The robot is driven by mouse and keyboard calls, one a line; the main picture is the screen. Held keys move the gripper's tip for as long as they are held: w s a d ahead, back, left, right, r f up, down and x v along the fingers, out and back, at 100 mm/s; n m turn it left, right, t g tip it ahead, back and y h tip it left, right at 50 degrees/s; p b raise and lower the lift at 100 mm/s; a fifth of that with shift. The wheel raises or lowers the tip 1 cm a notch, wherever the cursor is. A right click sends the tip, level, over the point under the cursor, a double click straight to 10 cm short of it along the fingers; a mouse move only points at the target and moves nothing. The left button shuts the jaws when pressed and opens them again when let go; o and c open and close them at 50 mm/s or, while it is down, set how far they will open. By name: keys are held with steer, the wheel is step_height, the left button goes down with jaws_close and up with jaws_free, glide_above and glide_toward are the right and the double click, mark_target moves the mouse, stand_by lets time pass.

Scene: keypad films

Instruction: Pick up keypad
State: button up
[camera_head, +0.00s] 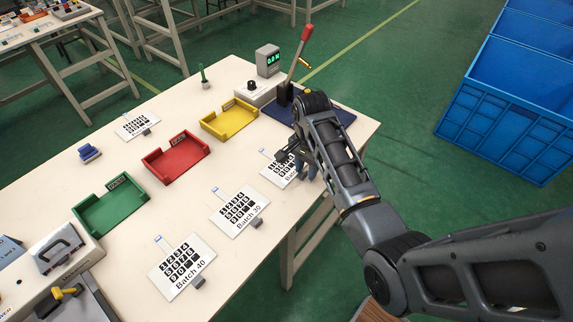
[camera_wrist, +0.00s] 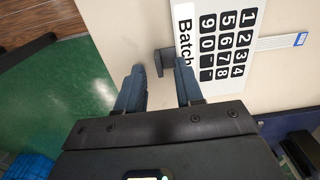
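The keypad film nearest my gripper is a white sheet with black number keys and a "Batch" label (camera_head: 274,171). It lies flat near the table's right edge, partly hidden by my gripper in the head view. In the wrist view the film (camera_wrist: 215,8) is at the upper right, with a small dark grey tab (camera_wrist: 164,58) at its label edge. My gripper (camera_wrist: 158,76) is open, its two fingers apart. The tab shows just beyond and between the fingertips; nothing is held. In the head view my gripper (camera_head: 297,160) is over the film's right side; its height above is unclear.
Films marked Batch 30 (camera_head: 238,212) and Batch 40 (camera_head: 181,268) lie to the left, another (camera_head: 136,125) farther back. Green (camera_head: 110,207), red (camera_head: 176,157) and yellow (camera_head: 230,120) trays stand behind. A lever press (camera_head: 284,92) stands close beyond my gripper.

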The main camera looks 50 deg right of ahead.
steer(key=shift+f, duration=0.25)
steer(key=shift+c, duration=0.5)
jaws_close()
steer(key=shift+r, duration=0.1)
